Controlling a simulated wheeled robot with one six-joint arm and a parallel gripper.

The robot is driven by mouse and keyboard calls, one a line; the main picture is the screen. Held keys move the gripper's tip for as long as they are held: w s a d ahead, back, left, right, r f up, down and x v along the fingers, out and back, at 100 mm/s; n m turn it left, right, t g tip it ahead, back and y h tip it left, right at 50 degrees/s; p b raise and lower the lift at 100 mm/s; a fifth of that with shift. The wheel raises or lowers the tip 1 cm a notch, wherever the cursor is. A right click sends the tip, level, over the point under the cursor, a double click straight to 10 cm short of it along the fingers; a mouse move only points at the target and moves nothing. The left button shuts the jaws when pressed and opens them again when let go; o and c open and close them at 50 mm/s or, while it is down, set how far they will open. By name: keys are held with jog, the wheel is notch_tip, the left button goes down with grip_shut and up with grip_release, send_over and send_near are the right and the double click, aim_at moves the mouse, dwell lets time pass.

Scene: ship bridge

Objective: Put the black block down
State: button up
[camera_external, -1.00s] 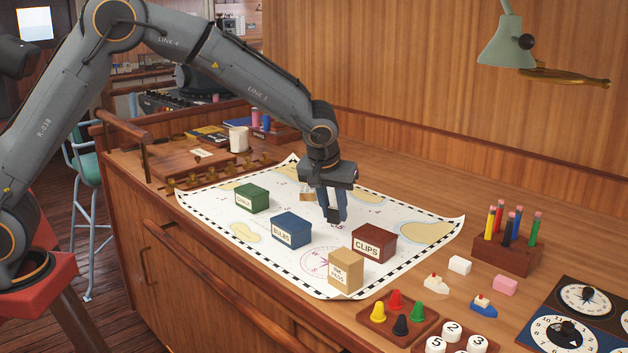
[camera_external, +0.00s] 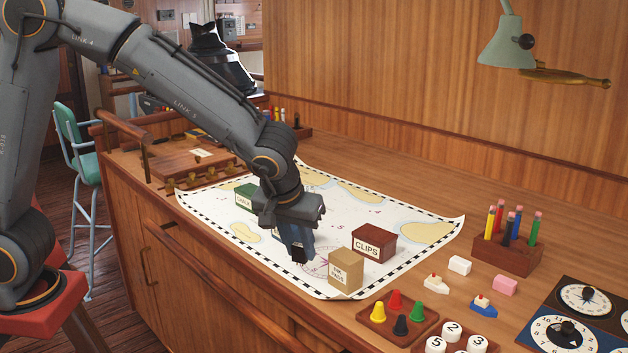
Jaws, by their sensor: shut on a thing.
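My gripper (camera_external: 297,256) points down over the chart, left of the tan ink pads box. It is shut on the small black block (camera_external: 299,254), which shows between the fingertips. The block is low over the chart (camera_external: 335,211), near the printed compass rose; I cannot tell whether it touches the paper. The fingers and wrist hide much of the block and nearly all of the blue box behind them.
On the chart stand a tan ink pads box (camera_external: 345,272), a red clips box (camera_external: 374,244) and a partly hidden green box (camera_external: 245,197). A tray of coloured pawns (camera_external: 398,317) lies in front. The chart's right side is clear.

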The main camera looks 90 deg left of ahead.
aim_at(300, 245)
notch_tip(300, 245, up, 12)
jog(key=a+p, duration=0.2)
jog(key=a, duration=3.2)
jog(key=s+a, duration=0.7)
jog(key=a, duration=0.4)
jog(key=s+a, duration=0.8)
jog(key=a, duration=0.4)
jog(key=f+p, duration=0.1)
jog(key=f, duration=0.4)
jog(key=f+p, duration=0.1)
jog(key=f, duration=0.4)
jog(key=f+p, duration=0.1)
jog(key=f, duration=0.4)
jog(key=shift+w+d+f, duration=0.15)
jog(key=shift+w+d, duration=0.05)
jog(key=shift+d, duration=0.15)
jog(key=shift+f, duration=0.1)
jog(key=o, duration=1)
